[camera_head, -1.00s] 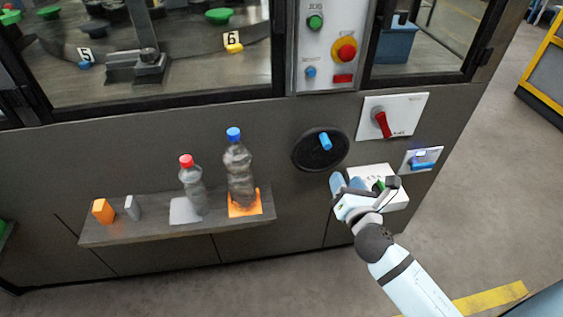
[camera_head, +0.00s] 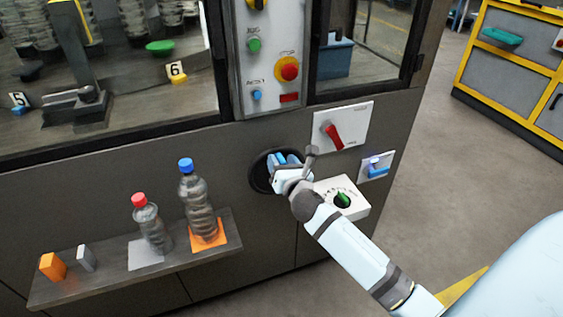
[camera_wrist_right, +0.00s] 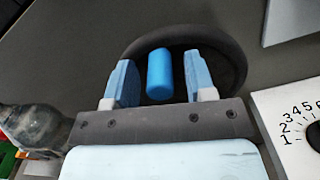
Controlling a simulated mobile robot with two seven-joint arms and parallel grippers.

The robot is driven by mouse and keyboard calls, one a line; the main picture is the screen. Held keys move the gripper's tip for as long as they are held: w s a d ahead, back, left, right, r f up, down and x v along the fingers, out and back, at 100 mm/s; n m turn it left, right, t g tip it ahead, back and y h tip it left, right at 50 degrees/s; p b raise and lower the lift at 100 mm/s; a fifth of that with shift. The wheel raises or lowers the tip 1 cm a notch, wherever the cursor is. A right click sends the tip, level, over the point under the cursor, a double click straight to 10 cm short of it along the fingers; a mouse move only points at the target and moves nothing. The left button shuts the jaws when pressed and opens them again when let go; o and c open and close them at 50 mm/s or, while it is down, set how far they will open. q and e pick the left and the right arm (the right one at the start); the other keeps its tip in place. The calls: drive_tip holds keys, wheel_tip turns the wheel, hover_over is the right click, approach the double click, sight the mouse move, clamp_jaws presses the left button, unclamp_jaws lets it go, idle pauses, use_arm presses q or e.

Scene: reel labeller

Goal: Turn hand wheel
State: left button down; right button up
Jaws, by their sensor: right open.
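The black hand wheel (camera_head: 258,174) is on the dark front panel of the machine, partly hidden behind my right gripper in the head view. In the right wrist view the wheel's rim (camera_wrist_right: 225,45) shows, with its blue handle (camera_wrist_right: 159,74) standing out. My right gripper (camera_head: 285,161) is at the wheel. In the right wrist view its two light-blue fingers (camera_wrist_right: 160,80) are open, one on each side of the blue handle, with a gap on both sides. My left gripper is not in view.
A white box with a green dial (camera_head: 342,199) sits right beside my right arm. A red switch (camera_head: 334,136) is above it. A shelf (camera_head: 110,289) at left holds a red-capped bottle (camera_head: 151,226) and a blue-capped bottle (camera_head: 196,204).

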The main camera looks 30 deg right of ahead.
drive_tip(key=shift+w, duration=0.3)
clamp_jaws()
